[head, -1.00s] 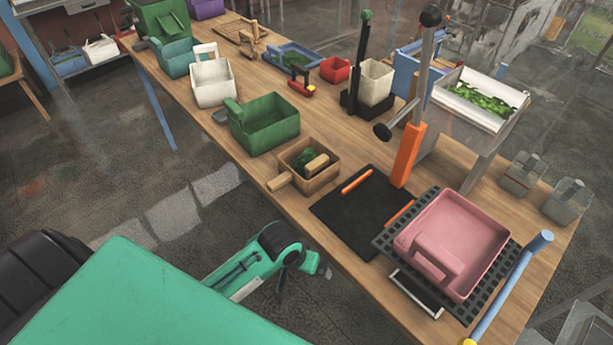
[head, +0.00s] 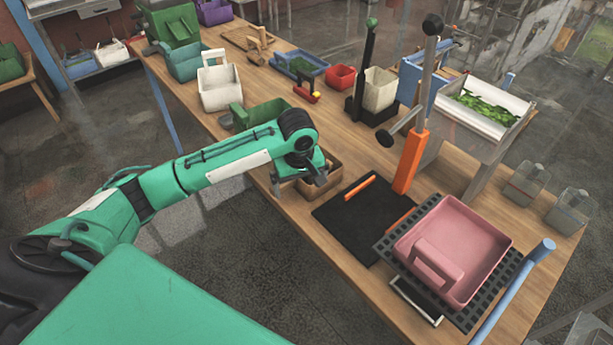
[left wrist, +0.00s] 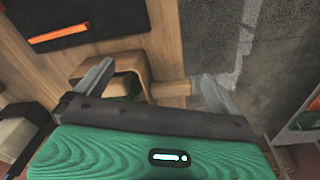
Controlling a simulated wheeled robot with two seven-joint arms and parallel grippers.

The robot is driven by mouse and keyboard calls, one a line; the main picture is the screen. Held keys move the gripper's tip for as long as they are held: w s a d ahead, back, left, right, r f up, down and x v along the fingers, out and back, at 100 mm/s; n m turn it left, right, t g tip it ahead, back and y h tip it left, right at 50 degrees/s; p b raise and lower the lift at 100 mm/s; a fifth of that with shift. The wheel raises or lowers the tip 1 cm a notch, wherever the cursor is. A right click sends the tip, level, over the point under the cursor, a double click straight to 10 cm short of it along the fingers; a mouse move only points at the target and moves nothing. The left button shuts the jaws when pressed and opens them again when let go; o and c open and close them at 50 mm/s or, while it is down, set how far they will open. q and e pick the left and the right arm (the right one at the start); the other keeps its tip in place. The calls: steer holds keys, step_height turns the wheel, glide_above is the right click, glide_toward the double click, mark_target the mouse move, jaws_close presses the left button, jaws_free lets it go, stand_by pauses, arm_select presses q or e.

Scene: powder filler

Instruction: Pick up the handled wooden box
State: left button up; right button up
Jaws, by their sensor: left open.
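The handled wooden box (head: 326,186) stands near the table's front edge, left of the black mat, partly hidden by my left gripper in the head view. My left gripper (head: 297,183) is open, its fingers pointing down over the box's handle side. In the left wrist view the box (left wrist: 138,62) shows beyond the gripper, with something green inside. Its short wooden handle (left wrist: 172,88) lies between the two spread fingers of the gripper (left wrist: 157,72), apart from both as far as I can see. My right gripper is not in view.
The black mat (head: 335,223) with an orange stick (head: 360,188) lies to the right, beside an orange-based post (head: 411,162). A pink box (head: 478,235) sits on a dark grid farther right. A green box (head: 262,113) stands behind my arm, close to the wooden box.

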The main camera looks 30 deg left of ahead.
arm_select(q)
steer(key=w+a+r+n, duration=0.2)
steer(key=a+r+n, duration=0.2)
steer(key=a+r, duration=0.2)
steer(key=shift+g+y, duration=0.3)
steer(key=shift+y, duration=0.1)
steer(key=f, duration=0.2)
steer(key=a+f+p, duration=0.1)
steer(key=f, duration=0.2)
steer(key=w+f+p, duration=0.1)
steer(key=f, duration=0.2)
steer(key=shift+a, duration=0.15)
steer(key=shift+f+p, duration=0.3)
steer(key=shift+f, duration=0.2)
step_height(320, 180, down, 4)
steer(key=shift+w+a+f+p, duration=0.1)
steer(key=shift+f+p, duration=0.05)
steer(key=shift+p, duration=0.85)
steer(key=shift+f, duration=0.25)
steer(key=c, duration=0.9)
steer(key=shift+r, duration=0.1)
steer(key=c, duration=0.3)
steer(key=shift+w, duration=0.1)
steer(key=shift+c, duration=0.2)
